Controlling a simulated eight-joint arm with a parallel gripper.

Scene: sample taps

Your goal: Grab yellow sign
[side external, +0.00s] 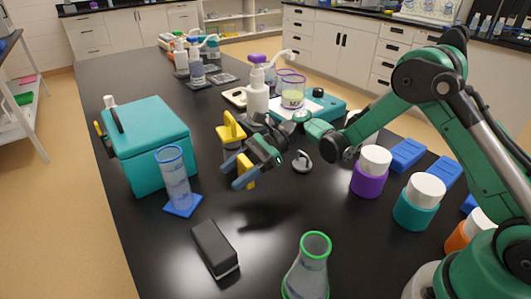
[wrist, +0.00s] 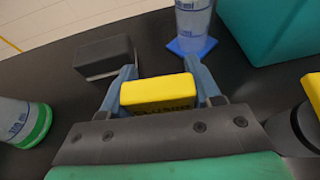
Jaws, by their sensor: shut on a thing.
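The yellow sign (wrist: 158,92) shows in the wrist view as a yellow block with dark lettering on its near face. It sits between the two blue-grey fingers of my gripper (wrist: 162,88), which are shut on it. In the side external view my gripper (side external: 243,174) is above the black table, and part of the yellow sign (side external: 246,167) shows between the fingers; the rest is hidden by them. A dark shadow lies on the table below, so the sign appears held clear of the surface.
A blue-based graduated cylinder (side external: 174,180) and a teal box (side external: 152,140) stand left of my gripper. A black block (side external: 214,247) and a green-rimmed flask (side external: 309,268) are nearer the front. Another yellow object (side external: 231,131) stands just behind. White-lidded jars (side external: 370,172) stand to the right.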

